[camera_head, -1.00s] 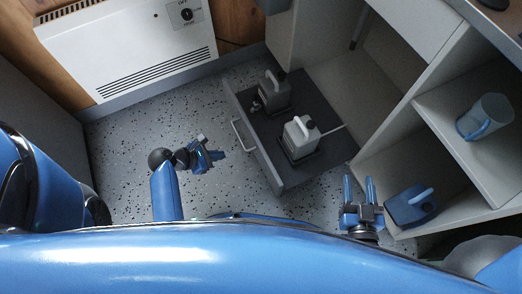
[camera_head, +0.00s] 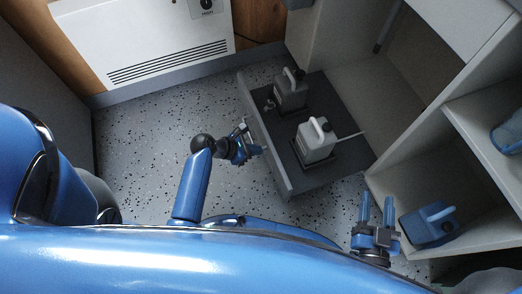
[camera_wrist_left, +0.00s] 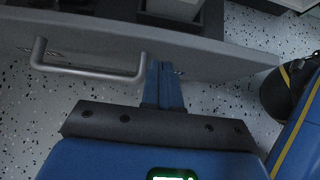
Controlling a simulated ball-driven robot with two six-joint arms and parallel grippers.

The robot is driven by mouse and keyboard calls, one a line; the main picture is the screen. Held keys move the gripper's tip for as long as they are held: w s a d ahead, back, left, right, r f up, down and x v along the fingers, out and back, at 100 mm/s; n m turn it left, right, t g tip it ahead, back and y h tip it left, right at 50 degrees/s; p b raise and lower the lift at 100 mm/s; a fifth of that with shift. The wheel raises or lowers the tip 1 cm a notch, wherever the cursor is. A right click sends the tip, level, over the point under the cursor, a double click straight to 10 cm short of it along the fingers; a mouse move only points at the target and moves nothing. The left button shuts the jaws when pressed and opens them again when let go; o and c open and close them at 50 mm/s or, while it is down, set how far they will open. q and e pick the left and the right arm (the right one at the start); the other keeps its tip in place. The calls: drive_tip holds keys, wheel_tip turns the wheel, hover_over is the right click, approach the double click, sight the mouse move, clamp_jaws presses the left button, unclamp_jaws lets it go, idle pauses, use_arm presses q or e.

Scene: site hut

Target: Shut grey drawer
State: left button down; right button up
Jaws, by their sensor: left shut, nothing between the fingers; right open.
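The grey drawer (camera_head: 268,148) stands pulled out of the cabinet, with a dark floor inside. My left gripper (camera_head: 256,149) is shut and empty, at the outside of the drawer's front panel. In the left wrist view its closed fingers (camera_wrist_left: 165,70) point at the panel (camera_wrist_left: 215,60), beside the right end of the bar handle (camera_wrist_left: 88,70). I cannot tell whether they touch. My right gripper (camera_head: 377,208) is open and empty, to the right of the drawer.
A blue-grey mug (camera_head: 508,135) is on the shelf above. A white heater (camera_head: 140,40) hangs on the back wall. Speckled floor (camera_head: 140,160) is clear left of the drawer.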

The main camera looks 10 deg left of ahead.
sight(303, 132)
use_arm(q)
drive_tip(key=shift+w+d+b, duration=0.4)
drive_tip(key=shift+w+d, duration=0.2)
drive_tip(key=shift+d, duration=0.3)
drive_tip(key=shift+w+d+r+p, duration=0.15)
drive_tip(key=shift+w+d+p, duration=0.15)
drive_tip(key=shift+d+p, duration=0.15)
drive_tip(key=w+d+p, duration=0.1)
drive_tip(key=w+d, duration=0.2)
drive_tip(key=d, duration=0.1)
drive_tip(key=w+d+p, duration=0.1)
drive_tip(key=w+d, duration=0.2)
drive_tip(key=d, duration=0.2)
drive_tip(key=w+d+p, duration=0.1)
drive_tip(key=w+d, duration=0.2)
drive_tip(key=d, duration=0.1)
drive_tip(key=shift+d, duration=0.25)
drive_tip(key=w+d, duration=0.1)
drive_tip(key=d, duration=0.1)
drive_tip(key=w+d+b, duration=0.1)
drive_tip(key=d, duration=0.1)
drive_tip(key=w+d, duration=0.1)
drive_tip(key=w, duration=0.1)
drive_tip(key=shift+d+f+b, duration=0.25)
drive_tip(key=shift+d+b, duration=0.05)
drive_tip(key=shift+d, duration=0.1)
drive_tip(key=w+d+b, duration=0.6)
drive_tip(key=d, duration=0.2)
drive_tip(key=shift+d+r, duration=0.3)
drive_tip(key=shift+r, duration=0.1)
